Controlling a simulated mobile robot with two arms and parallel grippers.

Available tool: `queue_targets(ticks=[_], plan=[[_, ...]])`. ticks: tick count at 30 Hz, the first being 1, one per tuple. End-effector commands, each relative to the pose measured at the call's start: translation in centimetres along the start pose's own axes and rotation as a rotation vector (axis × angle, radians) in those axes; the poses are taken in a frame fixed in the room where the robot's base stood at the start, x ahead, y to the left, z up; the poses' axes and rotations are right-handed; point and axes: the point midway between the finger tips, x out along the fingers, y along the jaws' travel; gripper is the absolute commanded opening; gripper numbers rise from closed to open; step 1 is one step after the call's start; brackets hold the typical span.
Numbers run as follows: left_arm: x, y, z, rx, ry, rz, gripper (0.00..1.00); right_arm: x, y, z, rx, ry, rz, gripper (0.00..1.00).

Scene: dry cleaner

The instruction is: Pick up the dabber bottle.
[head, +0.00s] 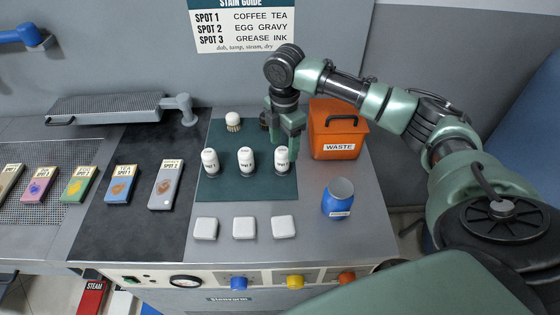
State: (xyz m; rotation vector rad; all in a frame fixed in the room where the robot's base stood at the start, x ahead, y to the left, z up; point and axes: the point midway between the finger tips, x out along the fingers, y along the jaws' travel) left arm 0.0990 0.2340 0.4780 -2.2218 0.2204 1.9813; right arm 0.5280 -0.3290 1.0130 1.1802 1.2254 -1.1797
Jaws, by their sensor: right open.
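Three white bottles with small labels stand upright in a row on the dark green mat (224,190): a left bottle (210,162), a middle bottle (246,161) and a right bottle (281,161). I cannot tell from the picture which of them is meant by the dabber bottle. My right gripper (285,146) is open, pointing down, at the right bottle. Its fingers reach down behind or beside the bottle's top; I cannot tell whether they touch it. My left gripper is not in view.
An orange WASTE bin (337,130) stands close right of the gripper. A brush (233,122) and a dark round item (265,120) are behind the bottles. A blue cup (338,199) and white pads (244,228) are in front. Stained swatches (120,184) lie left.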

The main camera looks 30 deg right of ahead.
Motion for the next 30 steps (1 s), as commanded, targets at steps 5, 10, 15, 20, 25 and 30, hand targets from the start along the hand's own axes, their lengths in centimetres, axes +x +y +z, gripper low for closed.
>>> queue_targets(ticks=[5, 10, 15, 20, 25, 30], plan=[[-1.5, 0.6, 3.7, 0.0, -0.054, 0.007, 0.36, 1.9, -0.3, -0.3, -0.001, 0.0, -0.003, 0.63], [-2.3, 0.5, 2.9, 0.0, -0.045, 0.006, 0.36, 4.6, -0.4, -0.5, 0.0, 0.001, -0.001, 0.63], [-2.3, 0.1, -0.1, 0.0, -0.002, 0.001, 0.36, 5.8, -0.3, -0.5, 0.0, 0.0, 0.002, 0.63], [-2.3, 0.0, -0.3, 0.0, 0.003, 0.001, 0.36, 5.8, -0.3, -0.5, 0.0, 0.0, 0.002, 0.63], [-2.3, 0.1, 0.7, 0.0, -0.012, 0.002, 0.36, 5.8, -0.3, -0.5, -0.001, 0.0, 0.003, 0.24], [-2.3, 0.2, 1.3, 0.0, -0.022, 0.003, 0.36, 5.8, -0.3, -0.5, -0.001, 0.0, 0.003, 0.0]])
